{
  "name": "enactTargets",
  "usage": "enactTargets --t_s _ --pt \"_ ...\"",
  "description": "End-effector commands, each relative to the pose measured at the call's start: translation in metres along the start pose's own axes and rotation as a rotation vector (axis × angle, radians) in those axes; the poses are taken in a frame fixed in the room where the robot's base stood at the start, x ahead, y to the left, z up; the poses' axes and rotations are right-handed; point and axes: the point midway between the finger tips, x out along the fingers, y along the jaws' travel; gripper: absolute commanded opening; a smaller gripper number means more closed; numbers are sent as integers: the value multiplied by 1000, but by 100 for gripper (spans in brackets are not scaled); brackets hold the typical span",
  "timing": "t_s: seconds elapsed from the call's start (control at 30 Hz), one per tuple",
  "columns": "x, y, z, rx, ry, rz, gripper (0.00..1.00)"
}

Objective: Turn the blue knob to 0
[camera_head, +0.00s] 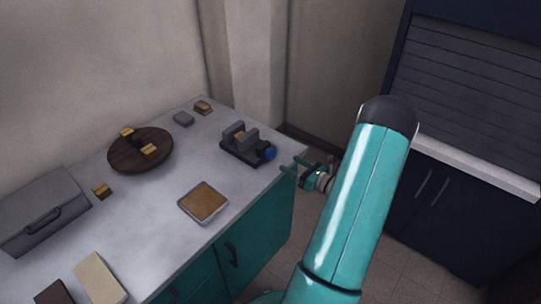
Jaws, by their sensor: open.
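The blue knob (270,153) sits on the right end of a dark vise-like device (240,146) with grey jaws, near the right end of the table. A small yellowish block (239,137) shows between the device's jaws. My gripper (286,172) is just below and to the right of the knob, at the table's right edge. Its two teal fingers are apart and point left toward the table. It holds nothing, and I see a small gap between it and the knob. The knob's marks are too small to read.
The grey tabletop (150,215) holds a round dark board (140,150) with yellow blocks, a square tan tray (203,201), a grey toolbox (42,212) and small blocks. A dark blue cabinet (440,200) stands right. Floor is clear between table and cabinet.

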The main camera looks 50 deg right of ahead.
Motion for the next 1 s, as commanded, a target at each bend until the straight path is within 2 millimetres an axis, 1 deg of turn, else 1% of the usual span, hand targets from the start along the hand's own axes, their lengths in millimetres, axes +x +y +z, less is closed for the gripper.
enactTargets --t_s 0.03,0.2,0.4,0.5,0.6,0.83,0.9,0.97,1.0 --pt "12 1 0 0 1 4 65" --pt "47 3 0 -1 1 5 65" --pt "81 5 -1 -1 2 7 65" --pt "90 5 -1 -1 3 5 65" --pt "94 6 -1 -1 3 5 65" --pt "94 6 -1 -1 3 5 65" --pt "94 6 -1 -1 2 5 51" --pt "94 6 -1 -1 2 5 39" --pt "94 6 -1 -1 2 5 32"
